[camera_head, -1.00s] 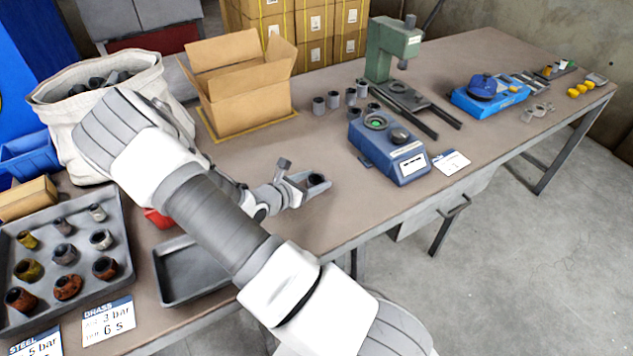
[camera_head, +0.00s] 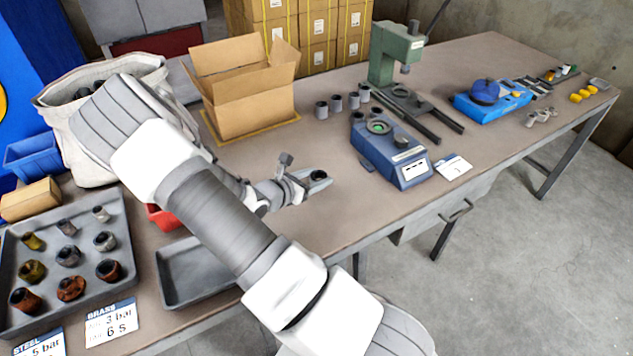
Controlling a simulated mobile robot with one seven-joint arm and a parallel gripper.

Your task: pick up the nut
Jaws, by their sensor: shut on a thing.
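The nut (camera_head: 319,175) is a small dark piece at the end of my arm, over the brown workbench (camera_head: 290,225). My gripper (camera_head: 320,178) is shut on it, with the grey fingers close on either side. The fingers hide part of the nut. I cannot tell whether it touches the bench top or is slightly above it.
A tray of rusty and brass nuts (camera_head: 120,215) and an empty dark tray (camera_head: 165,290) lie at left. A cardboard box (camera_head: 250,110) and several grey cylinders (camera_head: 337,103) stand behind. A blue device (camera_head: 405,168) sits right, near a green press (camera_head: 385,55).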

